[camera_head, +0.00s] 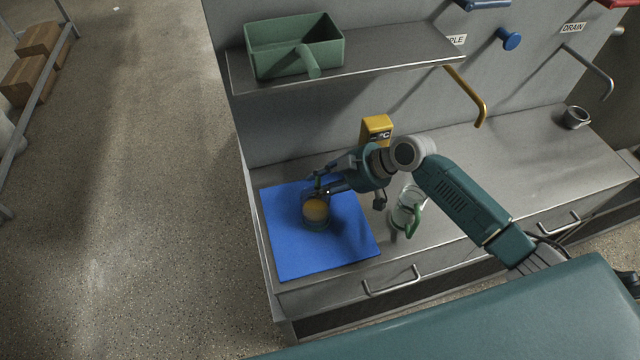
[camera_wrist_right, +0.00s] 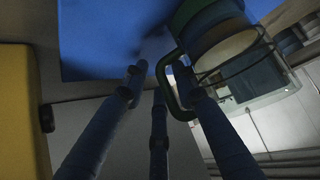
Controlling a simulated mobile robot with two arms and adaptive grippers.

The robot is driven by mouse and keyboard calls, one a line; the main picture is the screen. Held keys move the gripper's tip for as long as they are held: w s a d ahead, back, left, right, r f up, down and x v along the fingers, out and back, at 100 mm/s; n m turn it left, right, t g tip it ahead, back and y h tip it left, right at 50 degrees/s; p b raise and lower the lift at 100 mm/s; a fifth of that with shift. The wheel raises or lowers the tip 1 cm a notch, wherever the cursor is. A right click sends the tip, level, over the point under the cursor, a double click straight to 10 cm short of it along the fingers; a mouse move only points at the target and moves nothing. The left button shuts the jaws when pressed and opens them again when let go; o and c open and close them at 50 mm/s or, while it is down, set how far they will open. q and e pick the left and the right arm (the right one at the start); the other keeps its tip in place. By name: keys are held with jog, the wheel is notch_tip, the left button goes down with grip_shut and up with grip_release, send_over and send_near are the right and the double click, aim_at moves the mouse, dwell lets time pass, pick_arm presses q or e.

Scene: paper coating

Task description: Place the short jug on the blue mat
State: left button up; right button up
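The short jug (camera_head: 316,212) is a small clear jug with orange-yellow contents, at the middle of the blue mat (camera_head: 290,258). It appears upright and resting on the mat. In the right wrist view the jug (camera_wrist_right: 228,45) is at the upper right, its dark green handle between my fingers. My right gripper (camera_head: 328,188) is at the jug's back side. In the right wrist view my right gripper (camera_wrist_right: 160,78) has its fingers spread, with a gap beside the handle; one finger appears to pass through the handle loop. My left gripper is out of view.
A taller clear jug (camera_head: 408,212) with a green handle stands right of the mat. A yellow device (camera_head: 376,130) is behind my gripper. A green bin (camera_head: 275,50) sits on the shelf above, a metal cup (camera_head: 577,117) far right. The counter between is mostly clear.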

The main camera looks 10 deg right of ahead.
jog(key=shift+r, duration=0.25)
jog(key=shift+s+d+r, duration=0.1)
jog(key=shift+d+r, duration=0.05)
jog(key=shift+d, duration=0.15)
jog(key=b+v, duration=0.1)
jog(key=v, duration=1)
jog(key=shift+r+b, duration=0.15)
jog(key=shift+b, duration=0.25)
jog(key=shift+s, duration=0.15)
